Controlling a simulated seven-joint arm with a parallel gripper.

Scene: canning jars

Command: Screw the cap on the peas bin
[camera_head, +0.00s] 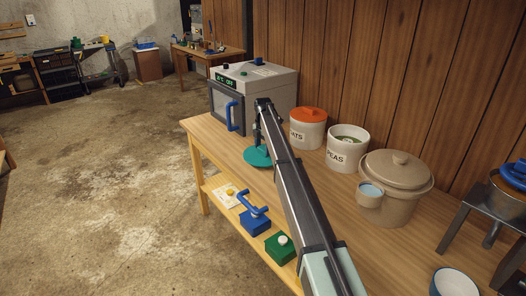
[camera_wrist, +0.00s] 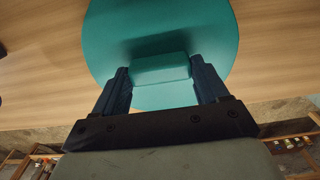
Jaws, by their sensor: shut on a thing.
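The peas bin (camera_head: 345,155) is a white round bin marked "PEAS" on the bench, upright, with its top open and greenish contents showing. A teal round cap (camera_head: 257,157) with a block-shaped handle is left of the bins, near the bench's front edge. In the wrist view the cap (camera_wrist: 160,25) fills the middle. My gripper (camera_wrist: 160,78) is shut on the cap's handle, one finger on each side. In the head view my arm hides part of the gripper. The cap is apart from the peas bin; I cannot tell whether it touches the bench.
A white bin with an orange cap (camera_head: 308,115), partly hidden lettering ending "ATS", stands left of the peas bin. A large beige lidded pot (camera_head: 396,180) stands to its right. A grey oven-like box (camera_head: 254,85) stands behind the cap. Blue (camera_head: 254,222) and green (camera_head: 280,247) blocks sit on the lower shelf.

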